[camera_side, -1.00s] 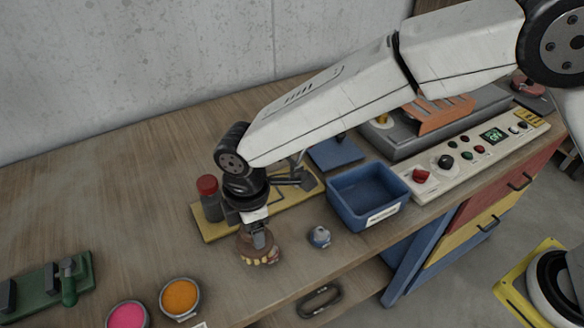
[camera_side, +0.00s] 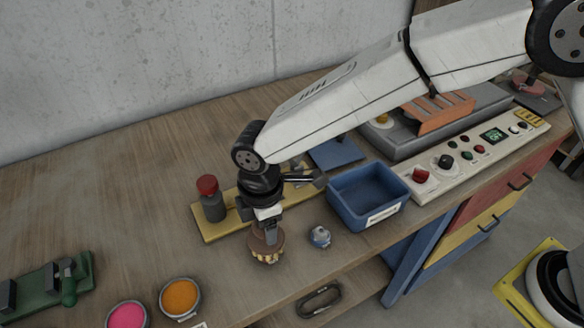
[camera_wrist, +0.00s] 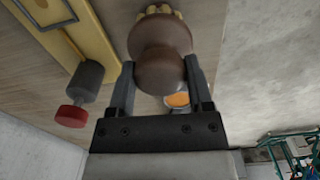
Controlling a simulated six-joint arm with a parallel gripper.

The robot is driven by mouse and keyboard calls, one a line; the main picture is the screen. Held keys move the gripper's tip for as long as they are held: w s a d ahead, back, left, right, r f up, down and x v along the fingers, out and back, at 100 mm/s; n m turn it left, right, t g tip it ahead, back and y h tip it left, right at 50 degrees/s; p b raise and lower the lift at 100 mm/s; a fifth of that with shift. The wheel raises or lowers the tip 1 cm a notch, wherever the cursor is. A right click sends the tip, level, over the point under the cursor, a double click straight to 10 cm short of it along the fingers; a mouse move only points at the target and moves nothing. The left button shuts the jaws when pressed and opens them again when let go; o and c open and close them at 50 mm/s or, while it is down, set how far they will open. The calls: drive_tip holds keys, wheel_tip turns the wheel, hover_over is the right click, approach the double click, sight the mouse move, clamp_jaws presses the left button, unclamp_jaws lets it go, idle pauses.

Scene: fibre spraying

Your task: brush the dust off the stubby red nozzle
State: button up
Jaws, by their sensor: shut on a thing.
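My gripper (camera_side: 270,230) is shut on a round brown brush (camera_side: 263,246) with pale yellow bristles, which point down. The brush is over the front part of the bench, and I cannot tell whether its bristles touch the wood. In the wrist view the brown handle (camera_wrist: 160,55) sits between the two fingers (camera_wrist: 160,85). The stubby nozzle (camera_side: 212,207), a grey cylinder with a red end, stands on a yellow board (camera_side: 222,232), to the left of and behind the brush. It also shows in the wrist view (camera_wrist: 84,85). I cannot make out dust on it.
A small blue-grey round thing (camera_side: 320,236) lies right of the brush, near the blue bin (camera_side: 347,206). Bowls of orange powder (camera_side: 181,297) and pink powder (camera_side: 127,316) stand front left, beside a green fixture (camera_side: 45,287). The bench behind the board's left end is clear.

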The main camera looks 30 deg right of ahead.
drive_tip(key=shift+d, duration=1.35)
drive_tip(key=shift+f, duration=0.1)
drive_tip(key=shift+a, duration=2.5)
drive_tip(key=shift+r, duration=3.15)
drive_tip(key=shift+r, duration=0.1)
drive_tip(key=shift+r, duration=1.4)
